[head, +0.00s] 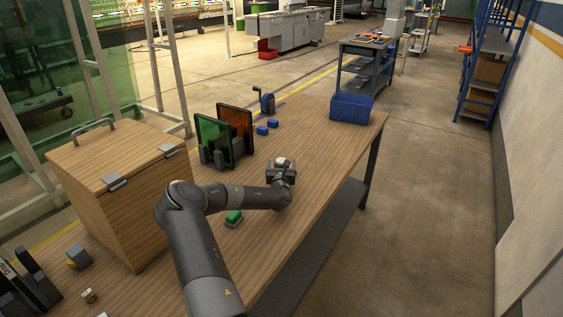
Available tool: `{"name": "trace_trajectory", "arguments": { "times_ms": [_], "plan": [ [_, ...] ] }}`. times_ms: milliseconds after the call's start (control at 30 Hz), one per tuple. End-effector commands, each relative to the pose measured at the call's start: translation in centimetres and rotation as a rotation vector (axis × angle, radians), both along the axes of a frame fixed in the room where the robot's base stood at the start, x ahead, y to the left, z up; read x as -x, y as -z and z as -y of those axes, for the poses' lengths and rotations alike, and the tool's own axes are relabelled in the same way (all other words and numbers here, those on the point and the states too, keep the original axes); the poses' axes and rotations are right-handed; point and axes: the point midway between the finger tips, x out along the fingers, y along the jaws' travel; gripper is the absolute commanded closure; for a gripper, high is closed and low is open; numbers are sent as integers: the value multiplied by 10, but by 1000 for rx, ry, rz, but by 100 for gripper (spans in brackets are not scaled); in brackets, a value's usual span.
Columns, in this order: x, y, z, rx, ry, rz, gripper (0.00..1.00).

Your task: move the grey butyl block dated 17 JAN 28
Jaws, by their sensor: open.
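A small grey block with a tan face (78,257) lies on the wooden table at the lower left, in front of the wooden box. I cannot read any date on it, so I cannot tell whether it is the butyl block dated 17 JAN 28. My gripper (281,176) is over the table right of the glass rack, well away from that block. It is open, and no held object shows. Its fingertips are small and partly hidden by the wrist.
A wooden box with a handle (118,205) stands on the table (325,135) at left. A rack holds green and orange panes (212,140). A blue bin (351,108) stands at the far end. A dark rack (30,285) and small tan cube (88,296) are lower left.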

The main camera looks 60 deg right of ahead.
Motion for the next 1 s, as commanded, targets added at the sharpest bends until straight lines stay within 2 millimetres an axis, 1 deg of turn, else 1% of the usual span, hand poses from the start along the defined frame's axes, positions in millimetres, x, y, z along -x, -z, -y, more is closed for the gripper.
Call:
{"name": "trace_trajectory", "arguments": {
  "times_ms": [33,100,300,433,700,767,1000],
  "plan": [
    [-4,0,7,-1,0,1,17],
    [-9,0,15,-1,-1,1,17],
    [-17,1,29,-1,0,-1,17],
    [-19,1,32,0,0,-1,17],
    [-20,1,33,0,0,-1,17],
    [-20,1,33,0,0,-1,21],
    [-20,0,33,-1,0,-1,40]
  ]
}}
